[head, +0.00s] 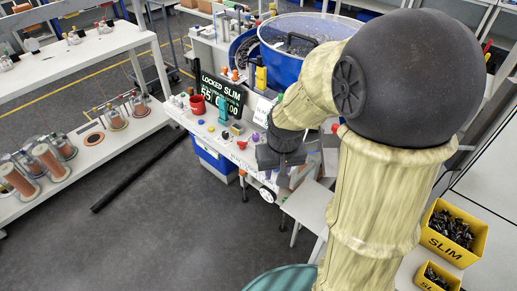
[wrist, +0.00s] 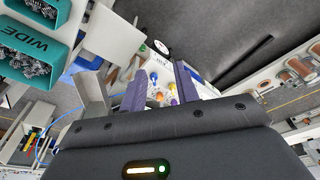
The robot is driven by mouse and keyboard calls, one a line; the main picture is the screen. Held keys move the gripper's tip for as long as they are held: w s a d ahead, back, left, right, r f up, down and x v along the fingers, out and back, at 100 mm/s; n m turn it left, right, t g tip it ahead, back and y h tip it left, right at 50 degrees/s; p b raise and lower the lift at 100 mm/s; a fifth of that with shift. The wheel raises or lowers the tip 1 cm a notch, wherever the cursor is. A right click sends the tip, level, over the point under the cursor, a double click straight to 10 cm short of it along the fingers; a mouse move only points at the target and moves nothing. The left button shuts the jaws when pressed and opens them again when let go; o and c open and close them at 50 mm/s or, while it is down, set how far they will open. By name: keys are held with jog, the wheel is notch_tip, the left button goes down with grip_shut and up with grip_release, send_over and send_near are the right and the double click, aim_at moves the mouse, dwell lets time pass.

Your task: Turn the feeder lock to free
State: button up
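A dark display (head: 222,93) on the bench reads LOCKED SLIM, with large digits below that are partly unclear. It stands in front of the blue feeder bowl (head: 283,66) with its clear upper wall. I cannot pick out for certain which part is the feeder lock; my arm hides part of the bench. My gripper (wrist: 160,72) shows two purple fingers standing apart with nothing held between them. Beyond the fingers lie the bench's front edge and several small coloured knobs or parts. In the head view my gripper (head: 276,178) hangs by the bench's front right edge.
A red mug (head: 197,104) and small coloured items stand on the bench. A blue bin (head: 212,158) is below it. Yellow SLIM bins (head: 455,232) stand at right; teal WIDE bins (wrist: 32,45) show in the wrist view. A side bench (head: 90,150) holds spools. The floor between is mostly clear.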

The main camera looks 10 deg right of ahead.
jog(key=w+r+m+g+p, duration=0.1)
jog(key=w+g, duration=0.1)
jog(key=w, duration=2.1)
jog(key=shift+w+d+r, duration=0.2)
jog(key=shift+w, duration=0.1)
jog(key=shift+f, duration=0.1)
notch_tip(320, 180, down, 17)
jog(key=p, duration=0.3)
jog(key=shift+f, duration=0.15)
jog(key=shift+c, duration=0.2)
grip_shut()
